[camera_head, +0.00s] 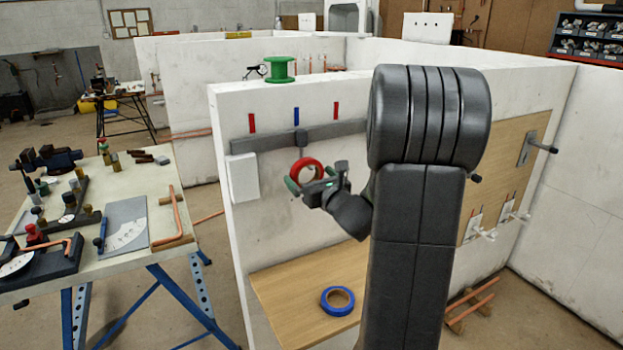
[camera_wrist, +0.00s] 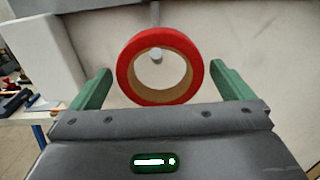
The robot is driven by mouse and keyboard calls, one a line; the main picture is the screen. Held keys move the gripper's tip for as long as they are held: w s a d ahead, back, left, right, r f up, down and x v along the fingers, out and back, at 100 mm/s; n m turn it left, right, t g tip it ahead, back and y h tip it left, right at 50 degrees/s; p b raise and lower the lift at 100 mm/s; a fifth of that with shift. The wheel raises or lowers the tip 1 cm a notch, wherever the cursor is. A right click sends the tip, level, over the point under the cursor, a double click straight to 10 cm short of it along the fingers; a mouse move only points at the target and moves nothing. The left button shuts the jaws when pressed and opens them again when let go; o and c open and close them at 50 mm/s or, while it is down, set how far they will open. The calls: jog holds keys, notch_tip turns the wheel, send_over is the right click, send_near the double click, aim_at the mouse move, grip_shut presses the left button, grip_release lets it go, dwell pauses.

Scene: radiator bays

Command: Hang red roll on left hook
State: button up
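The red roll (camera_head: 306,169) is upright in front of the white wall, below the grey rail (camera_head: 330,132) and roughly under its blue mark (camera_head: 296,116). In the wrist view, a grey hook's (camera_wrist: 156,55) round tip shows inside the top of the hole of the red roll (camera_wrist: 128,78), so the roll is around it. My gripper (camera_head: 316,186) is in front of the roll. In the wrist view my gripper (camera_wrist: 162,88) is open, its green fingers on either side with gaps to the roll. My arm hides part of the wall and rail on the right.
A blue roll (camera_head: 338,300) lies on the wooden shelf (camera_head: 285,290) below. A white box (camera_head: 242,178) on the wall is close left of my gripper. A green spool (camera_head: 279,69) stands on the wall top. A cluttered workbench (camera_head: 118,262) is at left.

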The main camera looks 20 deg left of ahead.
jog(key=b+v, duration=0.2)
jog(key=v, duration=1.2)
jog(key=shift+w+a, duration=0.1)
jog(key=p+x, duration=0.3)
jog(key=x, duration=1)
jog(key=shift+r, duration=0.45)
jog(key=shift+w+a+f, duration=0.1)
jog(key=shift+w, duration=0.05)
